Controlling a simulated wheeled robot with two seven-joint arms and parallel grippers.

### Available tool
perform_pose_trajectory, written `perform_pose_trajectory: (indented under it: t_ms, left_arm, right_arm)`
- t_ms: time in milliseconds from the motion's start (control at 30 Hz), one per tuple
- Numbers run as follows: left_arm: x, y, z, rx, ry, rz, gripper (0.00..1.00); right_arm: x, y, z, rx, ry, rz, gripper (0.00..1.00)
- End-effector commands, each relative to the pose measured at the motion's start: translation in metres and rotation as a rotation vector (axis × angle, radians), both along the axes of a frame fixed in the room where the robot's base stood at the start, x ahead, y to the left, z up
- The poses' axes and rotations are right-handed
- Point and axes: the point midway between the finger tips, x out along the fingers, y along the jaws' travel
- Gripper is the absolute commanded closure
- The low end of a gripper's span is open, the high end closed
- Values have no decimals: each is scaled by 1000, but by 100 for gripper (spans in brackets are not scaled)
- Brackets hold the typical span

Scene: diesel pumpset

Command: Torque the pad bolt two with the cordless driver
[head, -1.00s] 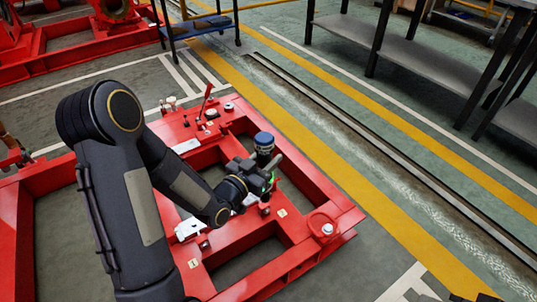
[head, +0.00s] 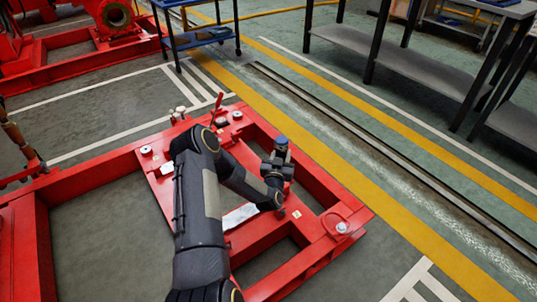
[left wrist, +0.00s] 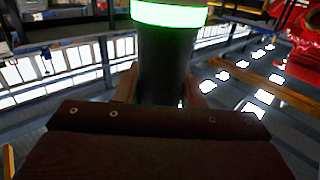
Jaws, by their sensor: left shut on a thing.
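My left gripper (head: 276,172) is shut on the cordless driver (head: 281,143), whose blue end stands up above the jaws over the red base frame. In the left wrist view the driver (left wrist: 165,60) is a dark cylinder with a glowing green ring, upright between the fingers. Its lower end is hidden in both views. A pale bolt or washer (head: 342,227) sits on the frame's near right corner pad, apart from the gripper. Similar round fittings sit on the far side, one at left (head: 147,151) and one at right (head: 237,115). I cannot tell which is pad bolt two. My right gripper is not in view.
The red base frame (head: 262,290) has open bays showing the floor. A red lever (head: 219,101) stands at its far side. A blue trolley (head: 205,37) is behind, and grey shelving (head: 425,68) stands at upper right. The floor right of the frame is clear.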

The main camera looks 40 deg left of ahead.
Motion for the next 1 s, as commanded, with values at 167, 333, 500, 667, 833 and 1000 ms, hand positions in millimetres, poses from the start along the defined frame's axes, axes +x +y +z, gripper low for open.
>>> perform_pose_trajectory:
  t_ms: [167,333,500,667,833,1000]
  left_arm:
    - [-8,39,-20,0,-4,123,100]
    - [-12,51,-27,3,-5,165,100]
    - [-12,52,-28,3,-6,167,100]
    - [-12,51,-28,3,-6,165,100]
    - [-13,50,-32,2,-5,165,100]
    - [-13,50,-44,2,-3,165,100]
  right_arm:
    - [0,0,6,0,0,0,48]
    - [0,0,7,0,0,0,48]
    - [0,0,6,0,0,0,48]
    - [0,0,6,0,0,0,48]
    - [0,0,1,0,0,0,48]
    - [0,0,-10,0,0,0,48]
